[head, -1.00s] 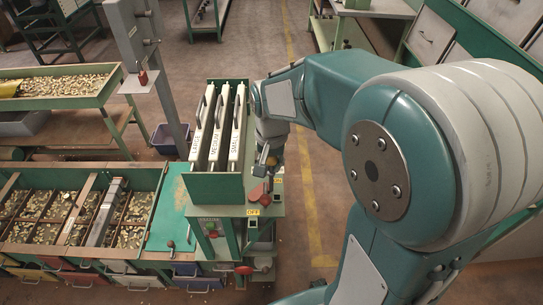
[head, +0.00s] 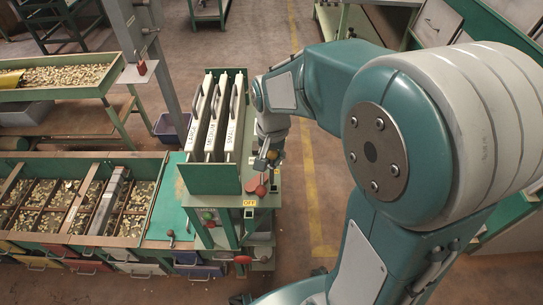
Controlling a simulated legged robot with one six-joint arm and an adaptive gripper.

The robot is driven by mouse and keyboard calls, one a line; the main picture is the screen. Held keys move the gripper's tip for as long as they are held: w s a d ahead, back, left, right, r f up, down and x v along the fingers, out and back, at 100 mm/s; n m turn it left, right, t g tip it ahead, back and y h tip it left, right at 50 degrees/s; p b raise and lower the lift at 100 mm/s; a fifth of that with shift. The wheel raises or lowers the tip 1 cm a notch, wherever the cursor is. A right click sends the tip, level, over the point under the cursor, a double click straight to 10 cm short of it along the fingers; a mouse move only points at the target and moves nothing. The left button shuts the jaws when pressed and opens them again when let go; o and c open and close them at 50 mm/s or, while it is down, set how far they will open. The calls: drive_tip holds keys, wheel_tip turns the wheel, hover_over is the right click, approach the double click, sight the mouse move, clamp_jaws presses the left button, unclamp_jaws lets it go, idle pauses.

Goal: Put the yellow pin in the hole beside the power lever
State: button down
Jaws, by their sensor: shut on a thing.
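My gripper (head: 265,162) points down over the right part of the green stand, just above a red lever (head: 260,189). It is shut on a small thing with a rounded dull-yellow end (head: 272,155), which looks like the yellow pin. The pin's lower part is hidden or too small to make out. The red power lever lies by a yellow OFF label (head: 249,203) on the stand's top. The hole beside the lever cannot be made out; my gripper covers part of that area.
A green rack (head: 212,178) with several upright plates, lettered for sizes, stands just left of my gripper. Nut hoppers (head: 150,210) lie farther left. Open floor (head: 310,180) lies to the right.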

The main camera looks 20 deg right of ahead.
drive_tip(key=shift+a, duration=0.55)
drive_tip(key=shift+d+f, duration=0.15)
drive_tip(key=shift+d, duration=0.35)
drive_tip(key=shift+d+f, duration=0.2)
drive_tip(key=shift+f, duration=0.05)
drive_tip(key=shift+d+f, duration=0.3)
drive_tip(key=shift+a+f, duration=0.25)
idle(0.6)
wheel_tip(320, 180, down, 8)
drive_tip(key=shift+r, duration=0.15)
idle(2.9)
drive_tip(key=shift+c, duration=1.3)
unclamp_jaws()
